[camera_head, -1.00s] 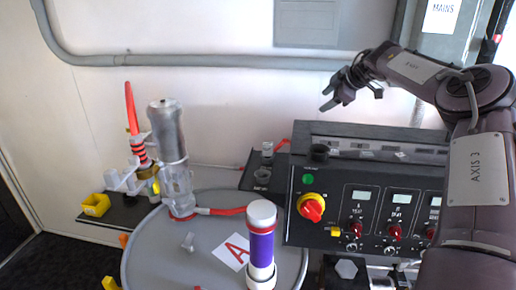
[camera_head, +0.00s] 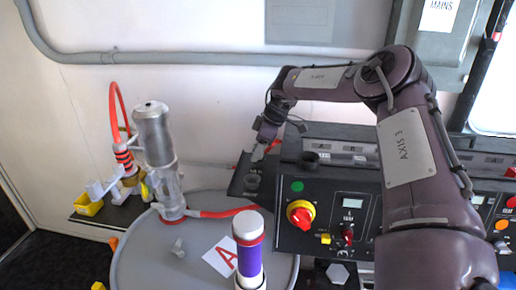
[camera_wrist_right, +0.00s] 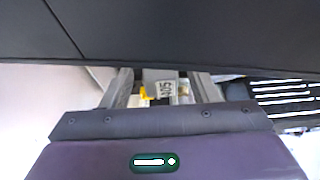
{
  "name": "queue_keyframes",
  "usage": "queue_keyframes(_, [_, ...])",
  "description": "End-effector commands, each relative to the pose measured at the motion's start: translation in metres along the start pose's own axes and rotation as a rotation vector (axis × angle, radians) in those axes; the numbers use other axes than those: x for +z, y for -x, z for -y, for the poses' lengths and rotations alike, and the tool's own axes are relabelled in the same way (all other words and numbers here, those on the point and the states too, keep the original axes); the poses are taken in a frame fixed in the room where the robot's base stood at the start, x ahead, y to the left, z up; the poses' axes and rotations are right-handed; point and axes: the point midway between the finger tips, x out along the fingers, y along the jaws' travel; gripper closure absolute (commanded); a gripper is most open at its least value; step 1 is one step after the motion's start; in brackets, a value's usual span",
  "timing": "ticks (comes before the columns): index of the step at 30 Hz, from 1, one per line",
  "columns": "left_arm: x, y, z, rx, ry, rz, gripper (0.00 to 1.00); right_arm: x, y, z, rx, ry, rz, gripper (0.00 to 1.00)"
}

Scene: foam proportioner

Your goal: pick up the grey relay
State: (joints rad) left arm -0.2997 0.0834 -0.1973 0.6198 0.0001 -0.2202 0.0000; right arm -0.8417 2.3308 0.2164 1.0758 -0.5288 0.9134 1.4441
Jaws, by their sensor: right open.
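My right gripper (camera_head: 258,152) points down over the narrow black shelf (camera_head: 236,187) left of the control panel. It is open. In the right wrist view, a small grey block with a printed label (camera_wrist_right: 163,90), which looks like the grey relay, shows between the two fingers (camera_wrist_right: 161,92). A gap shows on each side of it, and I cannot tell how deep it sits between them. In the head view, the gripper largely hides that spot. My left gripper is not in view.
The control panel (camera_head: 328,215) with knobs is to the right. A grey drum (camera_head: 150,265) carries a metal nozzle (camera_head: 155,135) and a purple-and-white cylinder (camera_head: 249,258).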

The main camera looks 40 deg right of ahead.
Motion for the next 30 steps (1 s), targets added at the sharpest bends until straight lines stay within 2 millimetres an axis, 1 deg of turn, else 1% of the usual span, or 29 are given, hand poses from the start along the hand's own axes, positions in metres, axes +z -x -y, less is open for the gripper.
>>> queue_keyframes(7, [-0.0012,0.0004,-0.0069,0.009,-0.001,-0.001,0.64,-0.0001,-0.0027,-0.0004,0.002,0.001,-0.002,0.45])
queue_keyframes(8, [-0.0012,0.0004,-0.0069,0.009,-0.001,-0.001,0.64,-0.0001,-0.0026,-0.0004,0.002,0.001,-0.002,0.48])
queue_keyframes(18, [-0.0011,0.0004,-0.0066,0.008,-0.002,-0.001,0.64,0.0001,-0.0024,-0.0004,0.002,0.001,-0.001,0.93])
queue_keyframes(19, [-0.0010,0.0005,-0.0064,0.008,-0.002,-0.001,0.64,-0.0001,-0.0022,-0.0005,0.002,0.001,-0.002,0.94])
queue_keyframes(26, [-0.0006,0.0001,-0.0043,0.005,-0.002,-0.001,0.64,-0.0004,-0.0018,-0.0005,0.002,0.001,-0.002,0.94])
queue_keyframes(30, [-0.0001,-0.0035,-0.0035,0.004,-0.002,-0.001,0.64,-0.0028,0.0031,-0.0008,0.002,0.002,-0.002,0.94])
